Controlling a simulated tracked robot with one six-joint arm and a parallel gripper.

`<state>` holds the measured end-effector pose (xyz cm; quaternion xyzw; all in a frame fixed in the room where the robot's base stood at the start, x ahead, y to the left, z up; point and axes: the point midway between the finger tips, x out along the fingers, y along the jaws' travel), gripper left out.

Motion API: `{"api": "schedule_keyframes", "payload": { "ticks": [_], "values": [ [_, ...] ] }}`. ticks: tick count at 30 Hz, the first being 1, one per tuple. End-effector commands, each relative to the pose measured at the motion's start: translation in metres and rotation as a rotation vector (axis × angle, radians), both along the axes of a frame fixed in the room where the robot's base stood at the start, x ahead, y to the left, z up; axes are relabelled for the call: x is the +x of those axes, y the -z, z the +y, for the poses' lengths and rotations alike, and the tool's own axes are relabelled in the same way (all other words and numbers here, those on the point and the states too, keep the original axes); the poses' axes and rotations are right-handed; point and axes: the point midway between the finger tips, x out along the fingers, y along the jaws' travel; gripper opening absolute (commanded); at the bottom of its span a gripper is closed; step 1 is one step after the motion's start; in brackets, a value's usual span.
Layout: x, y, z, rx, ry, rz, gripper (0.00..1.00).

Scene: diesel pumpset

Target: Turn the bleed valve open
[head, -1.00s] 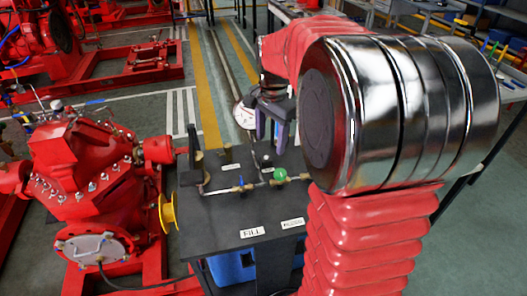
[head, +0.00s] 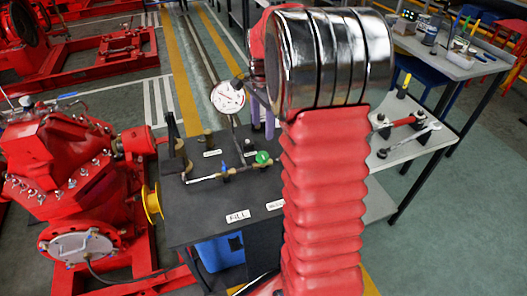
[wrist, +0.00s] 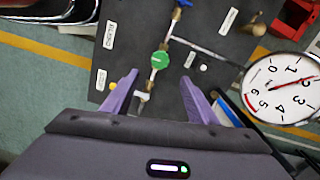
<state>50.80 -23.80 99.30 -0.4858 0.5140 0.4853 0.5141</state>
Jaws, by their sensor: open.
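Pipework with small valves lies on the dark bench top (head: 190,225). A green round knob (head: 262,158) sits on it, with a blue-handled valve (head: 224,168) to its left. In the wrist view the green knob (wrist: 160,62) lies just ahead of my gripper (wrist: 158,95), between the lines of its two purple fingers. The blue handle (wrist: 183,4) is farther off at the top edge. I cannot tell from the labels which valve is the bleed valve. My gripper is open and empty; in the head view its fingers are partly hidden by my arm.
A white-faced pressure gauge (head: 228,97) stands behind the pipework, close on the right in the wrist view (wrist: 282,88). A red pump (head: 65,165) stands left of the bench. A side table (head: 425,135) with tools is at right. Bare bench top lies left of the FILL label (head: 238,215).

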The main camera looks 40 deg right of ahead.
Motion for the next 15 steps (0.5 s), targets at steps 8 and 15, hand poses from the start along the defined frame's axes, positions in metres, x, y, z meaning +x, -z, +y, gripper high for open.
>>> {"api": "schedule_keyframes", "payload": {
  "ticks": [8, 15],
  "values": [
    [-0.001, 0.041, 0.001, 0.002, -0.001, 0.004, 0.53],
    [-0.001, 0.078, 0.001, 0.002, -0.001, 0.004, 0.53]
  ]
}}
